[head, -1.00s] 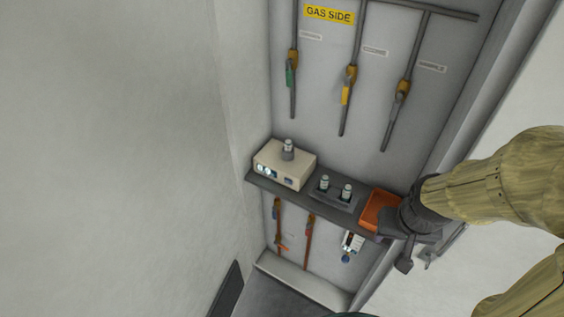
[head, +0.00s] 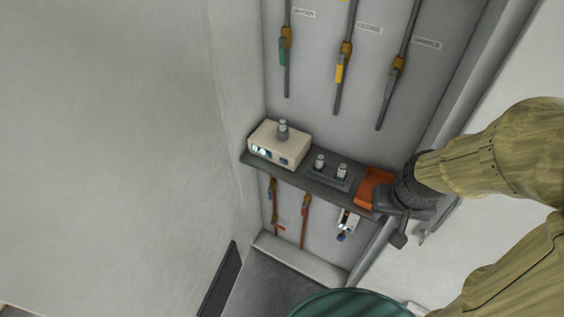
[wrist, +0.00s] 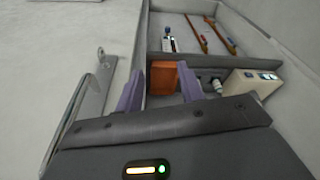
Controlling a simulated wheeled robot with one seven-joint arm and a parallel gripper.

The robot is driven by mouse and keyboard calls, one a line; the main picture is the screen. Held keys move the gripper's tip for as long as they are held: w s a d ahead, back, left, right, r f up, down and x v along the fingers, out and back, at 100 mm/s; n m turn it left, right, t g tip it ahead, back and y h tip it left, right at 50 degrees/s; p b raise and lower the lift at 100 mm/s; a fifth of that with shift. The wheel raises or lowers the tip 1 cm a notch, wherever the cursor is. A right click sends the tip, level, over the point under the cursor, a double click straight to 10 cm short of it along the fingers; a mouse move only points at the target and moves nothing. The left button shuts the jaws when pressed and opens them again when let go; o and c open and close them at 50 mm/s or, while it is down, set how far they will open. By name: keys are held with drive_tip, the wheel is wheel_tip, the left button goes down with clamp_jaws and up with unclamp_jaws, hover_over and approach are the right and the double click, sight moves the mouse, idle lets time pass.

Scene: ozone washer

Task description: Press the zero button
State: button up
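A beige box-shaped instrument (head: 280,145) sits at the left end of a dark shelf, with a small capped vial on top. Its front face has lit white displays (head: 258,149) and a small dark-blue panel (head: 284,161). The zero button is too small to make out.
An orange bin (head: 373,188) stands on the shelf (head: 312,185) beside my gripper. A dark rack with two vials (head: 331,170) stands between bin and box. Valved pipes (head: 341,70) run above. A handheld meter (head: 348,220) hangs below. A plain wall closes the left side.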

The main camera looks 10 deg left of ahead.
clamp_jaws()
idle(1.4)
